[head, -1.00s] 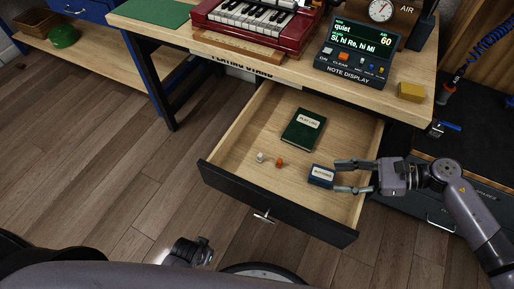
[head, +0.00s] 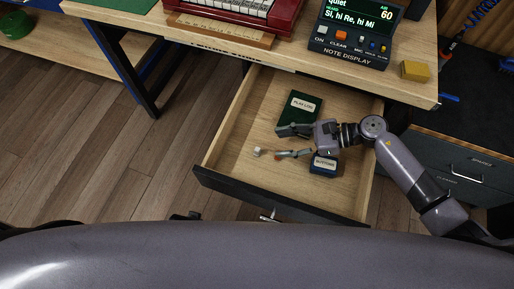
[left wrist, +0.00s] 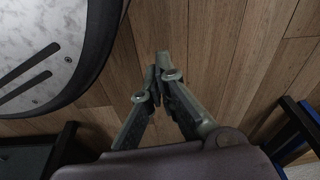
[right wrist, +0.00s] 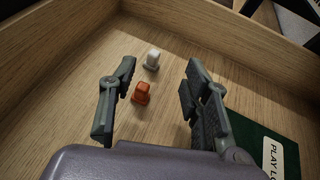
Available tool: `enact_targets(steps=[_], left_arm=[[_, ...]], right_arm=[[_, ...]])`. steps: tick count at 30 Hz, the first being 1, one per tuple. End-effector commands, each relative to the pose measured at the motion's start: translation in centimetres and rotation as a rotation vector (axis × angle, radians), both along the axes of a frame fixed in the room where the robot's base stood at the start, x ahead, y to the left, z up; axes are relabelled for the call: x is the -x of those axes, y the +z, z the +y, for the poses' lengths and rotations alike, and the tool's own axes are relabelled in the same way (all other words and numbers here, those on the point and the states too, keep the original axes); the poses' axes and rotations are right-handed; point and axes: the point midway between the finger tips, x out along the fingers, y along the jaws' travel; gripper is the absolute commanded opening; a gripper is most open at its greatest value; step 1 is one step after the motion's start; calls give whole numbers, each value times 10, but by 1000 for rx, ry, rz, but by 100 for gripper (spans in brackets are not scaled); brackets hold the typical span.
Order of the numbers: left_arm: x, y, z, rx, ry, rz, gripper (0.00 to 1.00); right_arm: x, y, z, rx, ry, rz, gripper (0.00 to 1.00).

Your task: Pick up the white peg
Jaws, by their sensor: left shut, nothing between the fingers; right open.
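The white peg (right wrist: 152,59) stands upright on the drawer floor in the right wrist view, just past the fingertips. It also shows in the head view (head: 257,152) as a small white piece near the drawer's left side. My right gripper (head: 283,142) is inside the drawer, open and empty, with its fingers pointing toward the peg. In the right wrist view the right gripper's fingers (right wrist: 160,78) stand either side of an orange peg (right wrist: 141,93), which sits nearer than the white one. My left gripper (left wrist: 158,72) is shut and empty above the wooden floor.
The open drawer (head: 225,139) also holds a green play log book (head: 299,105) and a blue buttons box (head: 324,165), close to the right gripper. Drawer walls surround the work area. The tabletop (head: 222,47) overhangs the drawer's back.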

Motion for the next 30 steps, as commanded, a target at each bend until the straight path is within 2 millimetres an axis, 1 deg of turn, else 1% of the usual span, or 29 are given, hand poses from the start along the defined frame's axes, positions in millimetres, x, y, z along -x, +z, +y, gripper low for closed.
enact_targets(steps=[1, 3, 10, 14, 18, 21, 27, 30], left_arm=[[1, -1, 0, 0, 0, 1, 0], [2, -1, 0, 0, -1, 0, 0], [2, -2, 0, 0, -1, -2, 0], [7, -5, 1, -1, -2, 3, 0], [13, -11, 2, -3, -2, 13, 0], [13, -12, 2, -2, -3, 13, 0], [6, -10, 2, -1, -3, 2, 0], [3, -9, 1, -1, -3, -3, 0]], right_arm=[[-1, -2, 8, -3, -1, 0, 44], [-1, -5, 14, -1, -2, 0, 44], [1, -14, 28, -1, 0, 1, 44], [6, -25, 46, -3, 0, 3, 44], [4, -32, 60, -1, -1, 1, 44], [4, -34, 65, 0, -1, 1, 44], [4, -35, 65, 1, -1, 0, 44], [4, -35, 64, 1, -1, 0, 37]])
